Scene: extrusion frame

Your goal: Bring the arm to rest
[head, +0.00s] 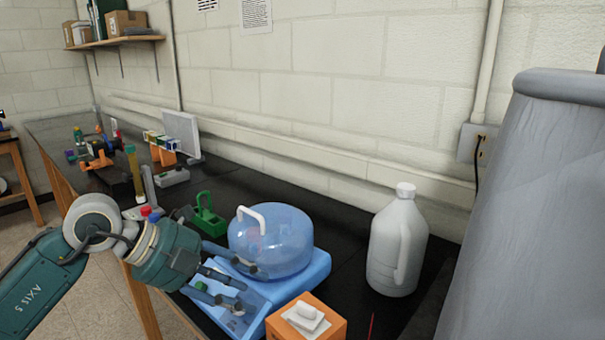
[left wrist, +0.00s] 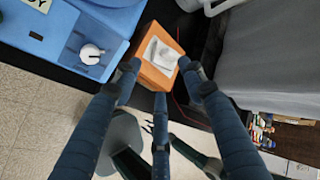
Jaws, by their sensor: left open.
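My left arm enters the head view from the left. My left gripper (head: 238,288) is open and empty, with its dark fingers spread in front of the blue device. In the left wrist view the fingers of the left gripper (left wrist: 160,75) are spread apart, with nothing held between them. Beyond the fingertips is an orange block (left wrist: 155,77), with a small white piece on a white sheet on its top. The orange block also shows at the bottom of the head view (head: 325,325). My right gripper is in neither view.
A blue device (head: 310,278) carries a clear blue domed vessel (head: 270,240) close to the left gripper. A white jug (head: 397,245) stands on the black bench to the right. A green holder (head: 208,222) and several small items stand farther back. A large grey bin-like shape (head: 540,200) fills the right.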

